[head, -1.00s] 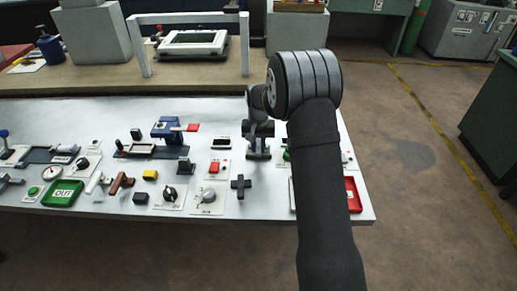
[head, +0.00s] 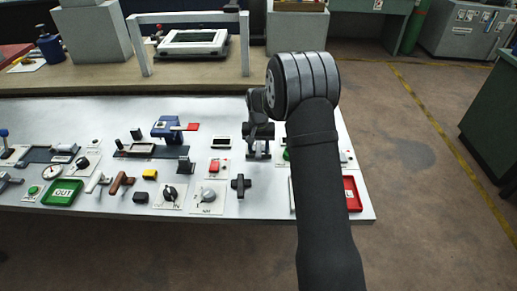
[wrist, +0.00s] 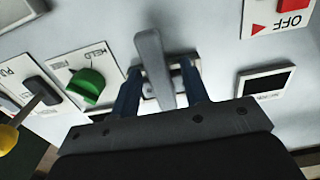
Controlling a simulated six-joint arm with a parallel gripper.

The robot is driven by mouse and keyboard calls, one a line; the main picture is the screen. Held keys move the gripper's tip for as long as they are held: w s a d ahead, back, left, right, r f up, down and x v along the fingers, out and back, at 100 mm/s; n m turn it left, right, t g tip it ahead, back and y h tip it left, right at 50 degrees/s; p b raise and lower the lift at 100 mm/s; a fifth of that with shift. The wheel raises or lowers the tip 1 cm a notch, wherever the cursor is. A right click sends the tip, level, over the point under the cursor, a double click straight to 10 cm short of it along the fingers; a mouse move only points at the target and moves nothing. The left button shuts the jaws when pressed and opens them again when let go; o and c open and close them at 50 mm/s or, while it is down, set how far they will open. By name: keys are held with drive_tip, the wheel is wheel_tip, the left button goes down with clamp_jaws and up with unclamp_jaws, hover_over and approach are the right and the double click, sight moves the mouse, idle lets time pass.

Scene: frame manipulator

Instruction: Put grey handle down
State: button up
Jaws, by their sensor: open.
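The grey handle (wrist: 154,65) stands up from a light plate on the white panel in the wrist view. My gripper (wrist: 160,82) is open, with its two dark blue fingers on either side of the handle. A gap shows between the handle and the right finger; contact on the left is hard to tell. In the head view my gripper (head: 258,150) is low over the right part of the white panel (head: 225,115), and I cannot make out the handle apart from it there.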

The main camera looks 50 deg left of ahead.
sight(258, 147)
wheel_tip(258, 147, up, 12)
idle(0.4)
drive_tip(key=shift+f, duration=0.1)
drive_tip(key=shift+f, duration=4.4)
